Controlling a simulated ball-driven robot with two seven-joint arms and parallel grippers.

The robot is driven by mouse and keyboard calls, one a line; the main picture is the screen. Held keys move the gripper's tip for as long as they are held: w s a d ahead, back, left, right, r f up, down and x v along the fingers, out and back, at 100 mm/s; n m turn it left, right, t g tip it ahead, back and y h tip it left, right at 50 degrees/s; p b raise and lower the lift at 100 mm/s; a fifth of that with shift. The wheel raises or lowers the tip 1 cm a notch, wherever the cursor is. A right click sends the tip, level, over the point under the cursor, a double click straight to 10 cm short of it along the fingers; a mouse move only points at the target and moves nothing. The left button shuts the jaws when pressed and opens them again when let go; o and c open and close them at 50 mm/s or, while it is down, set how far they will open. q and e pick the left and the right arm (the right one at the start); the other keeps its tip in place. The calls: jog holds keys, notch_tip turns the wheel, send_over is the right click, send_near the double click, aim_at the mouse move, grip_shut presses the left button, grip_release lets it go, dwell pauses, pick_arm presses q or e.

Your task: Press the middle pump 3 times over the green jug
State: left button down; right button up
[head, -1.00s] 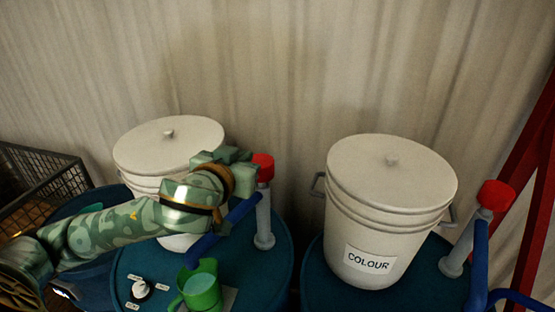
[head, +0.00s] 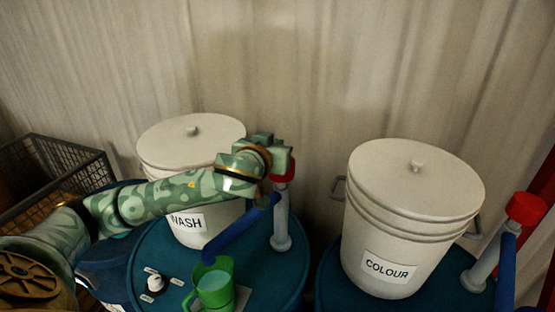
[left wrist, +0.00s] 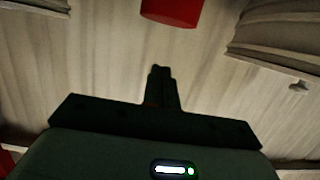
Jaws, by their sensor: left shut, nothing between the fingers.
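The pump on the WASH drum has a red cap (head: 286,173) on a pale grey post, with a blue spout (head: 232,232) sloping down left. The green jug (head: 214,290) stands upright under the spout's end, with a lighter green surface inside. My left gripper (head: 278,152) is at the red cap, overlapping its upper part in the head view; I cannot tell whether it touches. In the left wrist view the fingers (left wrist: 160,78) are shut with nothing between them, and the red cap (left wrist: 172,10) shows at the top edge. My right gripper is out of view.
A white WASH bucket (head: 190,140) stands behind my left arm. A white COLOUR bucket (head: 410,215) and another red-capped pump (head: 525,208) stand on the right drum. A white knob (head: 155,282) is left of the jug. A wire basket (head: 70,160) is at far left.

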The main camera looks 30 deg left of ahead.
pick_arm(q)
jog(key=shift+x, duration=1)
notch_tip(320, 180, down, 3)
jog(key=shift+s+r, duration=0.15)
jog(key=shift+r, duration=0.05)
jog(key=shift+f, duration=0.65)
jog(key=shift+d, duration=0.15)
